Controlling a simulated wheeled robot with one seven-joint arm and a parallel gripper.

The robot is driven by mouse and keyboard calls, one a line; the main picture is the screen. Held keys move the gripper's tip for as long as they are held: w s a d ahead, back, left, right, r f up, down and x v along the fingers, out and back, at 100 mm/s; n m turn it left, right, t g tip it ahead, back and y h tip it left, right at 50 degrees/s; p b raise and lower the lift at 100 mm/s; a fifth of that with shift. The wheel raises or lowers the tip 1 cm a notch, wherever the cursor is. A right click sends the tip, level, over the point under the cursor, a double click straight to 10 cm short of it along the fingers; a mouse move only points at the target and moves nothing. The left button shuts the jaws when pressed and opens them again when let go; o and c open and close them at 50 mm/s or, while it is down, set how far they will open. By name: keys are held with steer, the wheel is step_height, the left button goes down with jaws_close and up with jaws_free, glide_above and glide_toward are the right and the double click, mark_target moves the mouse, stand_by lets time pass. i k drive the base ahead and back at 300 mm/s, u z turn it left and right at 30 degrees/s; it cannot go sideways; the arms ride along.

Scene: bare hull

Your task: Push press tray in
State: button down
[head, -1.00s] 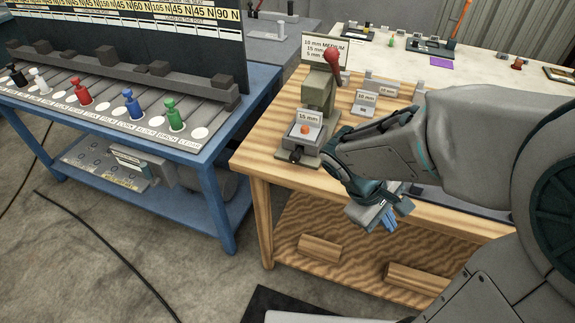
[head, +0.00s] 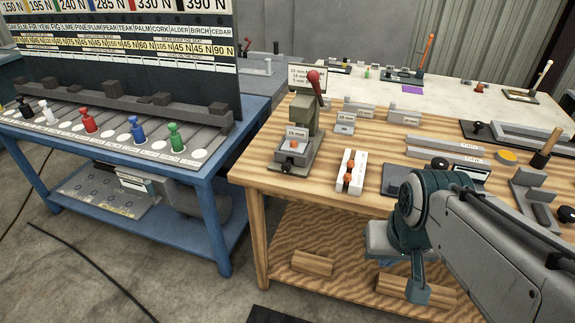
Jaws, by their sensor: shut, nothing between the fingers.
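The press (head: 303,112) is a grey-green stand with a red-knobbed lever, on the wooden bench. Its tray (head: 291,158), labelled 15 mm, is at the front of the press base and holds a small orange piece (head: 293,143). I cannot tell how far the tray sticks out. My gripper (head: 386,260) is shut and empty, in front of the bench's front edge, right of and below the press. It is apart from the tray, and my own wrist partly hides it.
A blue table (head: 215,165) with coloured pegs stands left. Wooden pieces lie on the lower shelf.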

mark_target(279, 156)
steer(key=z, duration=0.15)
steer(key=i, duration=0.55)
steer(key=u, duration=1.45)
